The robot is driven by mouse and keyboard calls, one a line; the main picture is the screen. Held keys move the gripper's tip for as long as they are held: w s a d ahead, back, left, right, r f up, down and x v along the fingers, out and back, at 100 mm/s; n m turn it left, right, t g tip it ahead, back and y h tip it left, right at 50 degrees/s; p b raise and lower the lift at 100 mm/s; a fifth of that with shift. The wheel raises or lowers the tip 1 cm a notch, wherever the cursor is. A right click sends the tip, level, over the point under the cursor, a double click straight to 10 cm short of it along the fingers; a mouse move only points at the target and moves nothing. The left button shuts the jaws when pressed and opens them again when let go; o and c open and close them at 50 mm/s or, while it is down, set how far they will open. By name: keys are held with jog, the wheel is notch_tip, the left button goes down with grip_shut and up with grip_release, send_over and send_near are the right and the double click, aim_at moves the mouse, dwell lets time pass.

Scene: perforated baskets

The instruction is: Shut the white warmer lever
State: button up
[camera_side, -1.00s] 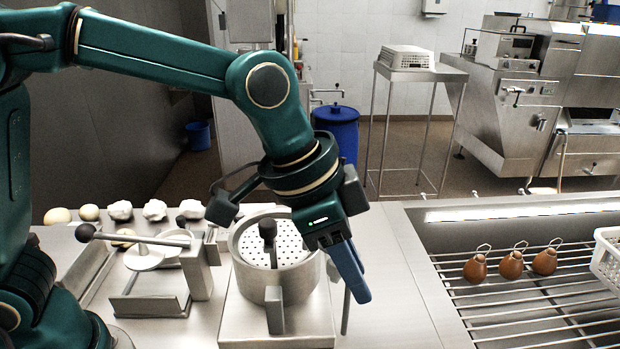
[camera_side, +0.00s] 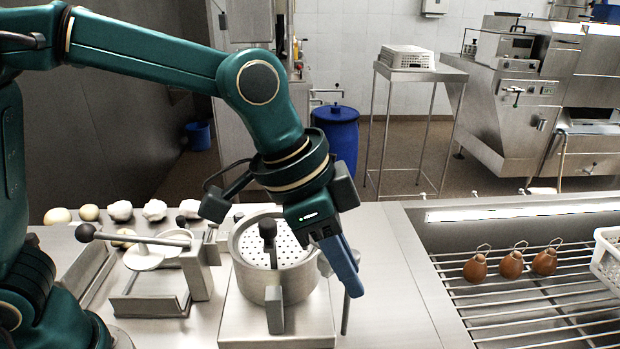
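A round metal pot-like unit (camera_side: 284,283) with a white perforated insert (camera_side: 285,248) stands on a steel base in the middle. I cannot tell which part is the white warmer lever. My gripper (camera_side: 343,278), with blue fingers, points down at the pot's right edge, just above the rod. A small grey part shows beside the fingers. The finger gap is not clear, nor whether they touch the rod.
A press-like device with a black-knobbed arm (camera_side: 135,238) and white disc (camera_side: 146,256) stands left of the pot. Garlic bulbs (camera_side: 154,209) lie behind it. Brown pear-shaped items (camera_side: 511,265) rest on a wire rack (camera_side: 540,305) at right. Counter (camera_side: 405,285) right of the pot is clear.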

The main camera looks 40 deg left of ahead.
jog(key=shift+a+f, duration=0.1)
jog(key=shift+a, duration=0.15)
jog(key=shift+r, duration=0.55)
jog(key=shift+o, duration=0.8)
jog(key=shift+r, duration=0.7)
jog(key=shift+d+r, duration=0.15)
jog(key=shift+r, duration=2.15)
jog(key=shift+w, duration=0.1)
